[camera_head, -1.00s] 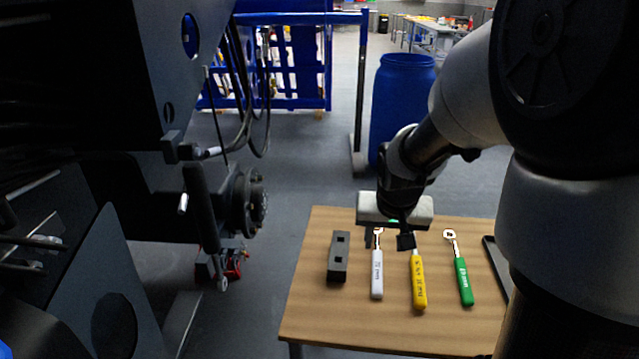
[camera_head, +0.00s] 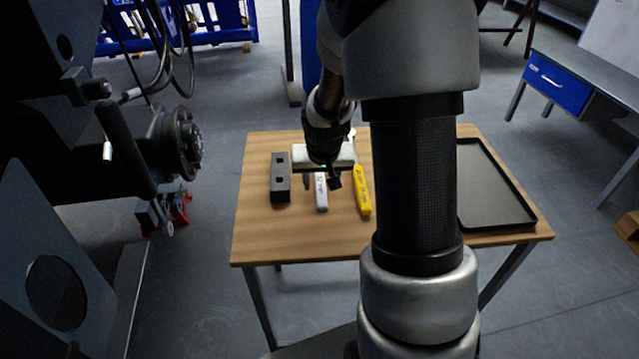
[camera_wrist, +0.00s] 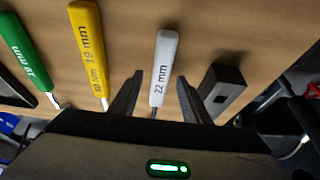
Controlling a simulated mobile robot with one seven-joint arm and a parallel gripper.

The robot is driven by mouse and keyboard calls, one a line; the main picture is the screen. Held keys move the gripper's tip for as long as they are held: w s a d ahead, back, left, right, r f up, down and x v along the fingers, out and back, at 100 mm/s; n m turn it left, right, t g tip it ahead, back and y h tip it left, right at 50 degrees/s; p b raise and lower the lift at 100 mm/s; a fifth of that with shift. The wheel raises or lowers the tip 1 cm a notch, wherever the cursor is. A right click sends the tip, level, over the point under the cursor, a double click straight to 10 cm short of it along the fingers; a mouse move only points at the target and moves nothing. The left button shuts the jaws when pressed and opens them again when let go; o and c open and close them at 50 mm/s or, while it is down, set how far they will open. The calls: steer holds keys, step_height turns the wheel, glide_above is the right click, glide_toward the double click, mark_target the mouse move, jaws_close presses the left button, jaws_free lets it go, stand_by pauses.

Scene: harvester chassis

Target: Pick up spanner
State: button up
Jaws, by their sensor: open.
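A white-handled spanner marked 22 mm (camera_wrist: 163,68) lies on the wooden table, and its handle also shows in the head view (camera_head: 321,192). My gripper (camera_wrist: 155,95) is open, with one finger on each side of the white spanner in the wrist view; I cannot tell how far above it the fingers are. A yellow-handled spanner marked 19 mm (camera_wrist: 90,50) lies beside it, also in the head view (camera_head: 362,190). A green-handled spanner (camera_wrist: 22,48) lies farther left in the wrist view. My arm hides it in the head view.
A black block with square holes (camera_head: 280,178) stands left of the white spanner. A dark tray (camera_head: 493,190) lies on the table's right part. The table front (camera_head: 300,238) is clear. The dark harvester chassis (camera_head: 50,220) is at the left.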

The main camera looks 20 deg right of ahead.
steer(key=shift+f, duration=0.15)
jaws_close()
steer(key=shift+w, duration=0.1)
step_height(320, 180, up, 10)
steer(key=p, duration=0.2)
steer(key=shift+p, duration=0.3)
steer(key=c, duration=0.7)
jaws_free()
steer(key=shift+c, duration=0.2)
jaws_close()
